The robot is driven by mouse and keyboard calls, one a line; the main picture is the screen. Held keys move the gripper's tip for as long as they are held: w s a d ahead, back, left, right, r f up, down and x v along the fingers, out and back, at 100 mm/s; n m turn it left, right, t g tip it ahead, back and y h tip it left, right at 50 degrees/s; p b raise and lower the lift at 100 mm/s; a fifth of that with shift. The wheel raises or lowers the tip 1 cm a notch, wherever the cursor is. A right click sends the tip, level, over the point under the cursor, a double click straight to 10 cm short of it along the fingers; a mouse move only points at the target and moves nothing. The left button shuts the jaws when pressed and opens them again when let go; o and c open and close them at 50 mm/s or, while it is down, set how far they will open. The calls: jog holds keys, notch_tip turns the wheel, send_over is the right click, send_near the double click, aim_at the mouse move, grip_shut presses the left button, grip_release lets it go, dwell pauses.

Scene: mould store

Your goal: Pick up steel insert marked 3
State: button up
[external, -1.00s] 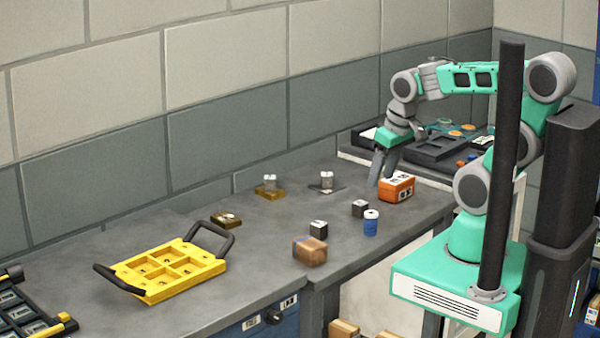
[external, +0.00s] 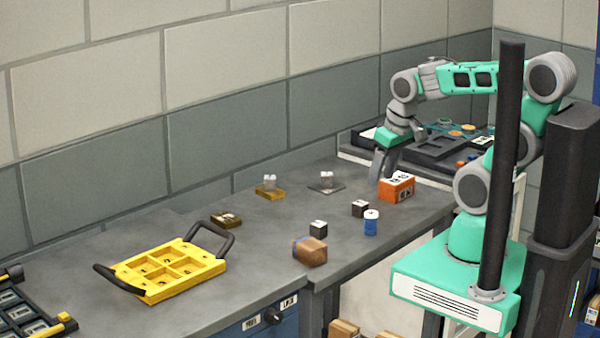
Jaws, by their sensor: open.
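Two small dark blocks with pale marks on top stand on the grey bench, one in the middle (external: 318,228) and one farther right (external: 359,208). Their marks are too small to read, so I cannot tell which thing is the steel insert marked 3. Two silvery pieces stand farther back, one on a brass-coloured base (external: 270,187) and one on a thin grey plate (external: 327,181). My gripper (external: 382,172) points down over the back right of the bench, behind the orange box. It is open, and I see nothing held between its fingers.
An orange box (external: 397,187) stands close to my gripper. A blue canister (external: 371,223) and a brown block (external: 310,251) are nearer the front edge. A yellow compartment tray with black handles (external: 160,290) lies left. Dark trays (external: 440,148) fill the back right.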

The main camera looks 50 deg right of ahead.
aim_at(319, 223)
jog(key=shift+o, duration=0.4)
